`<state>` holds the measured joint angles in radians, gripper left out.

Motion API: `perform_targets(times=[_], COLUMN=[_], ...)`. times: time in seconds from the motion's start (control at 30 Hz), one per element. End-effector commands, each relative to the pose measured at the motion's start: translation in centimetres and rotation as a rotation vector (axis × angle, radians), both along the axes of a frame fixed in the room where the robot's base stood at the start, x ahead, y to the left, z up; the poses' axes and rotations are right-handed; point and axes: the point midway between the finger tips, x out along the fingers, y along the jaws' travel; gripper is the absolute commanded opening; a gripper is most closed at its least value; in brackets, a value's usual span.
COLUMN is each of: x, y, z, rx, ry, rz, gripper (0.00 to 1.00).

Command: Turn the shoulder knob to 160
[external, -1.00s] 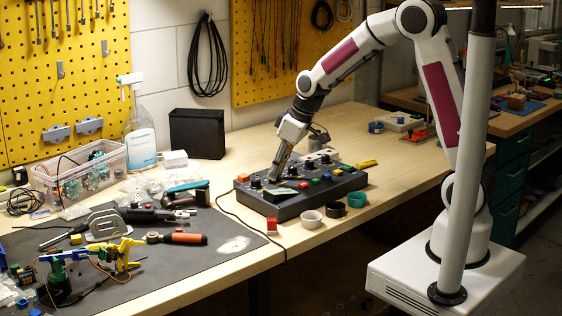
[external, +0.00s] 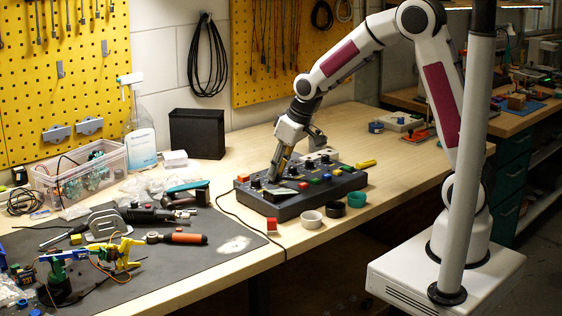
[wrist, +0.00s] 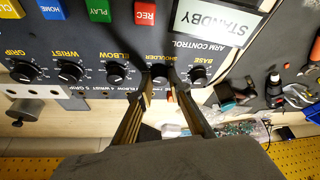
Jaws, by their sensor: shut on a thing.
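The dark control box (external: 335,193) stands on the wooden bench, with coloured buttons and a row of black knobs. In the wrist view the shoulder knob (wrist: 160,70) sits between the elbow knob (wrist: 116,72) and the base knob (wrist: 198,76). My gripper (wrist: 160,90) is shut on the shoulder knob, one finger on each side. In the external view my gripper (external: 273,180) reaches down to the box's left part and hides the knob. The shoulder knob's pointer and scale numbers are too small and covered to read. The display (wrist: 218,20) reads STANDBY.
A red block (external: 271,225) is near the bench edge. Tools lie on the dark mat (external: 205,262) at left. A black bin (external: 197,134) stands by the wall.

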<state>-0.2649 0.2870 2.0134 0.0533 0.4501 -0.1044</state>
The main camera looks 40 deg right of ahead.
Motion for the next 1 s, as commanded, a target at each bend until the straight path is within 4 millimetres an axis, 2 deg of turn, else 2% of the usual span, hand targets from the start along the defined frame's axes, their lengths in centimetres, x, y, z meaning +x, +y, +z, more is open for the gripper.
perform_targets(times=[0.03,0.07,0.1,0.13,0.67,1.0], x=[0.1,0.1,0.1,0.1,-0.1,-1.1], y=[0.1,0.1,0.0,0.0,0.0,-0.4], z=[0.1,0.1,0.1,0.1,0.4,3.1], rx=[0.001,0.001,0.001,0.001,0.001,0.001], ry=[-0.003,-0.003,-0.003,-0.003,-0.002,-0.004], rz=[0.0,0.0,0.0,0.0,0.0,0.0], gripper=[0.0,0.21,0.31,0.35,0.35,0.35])
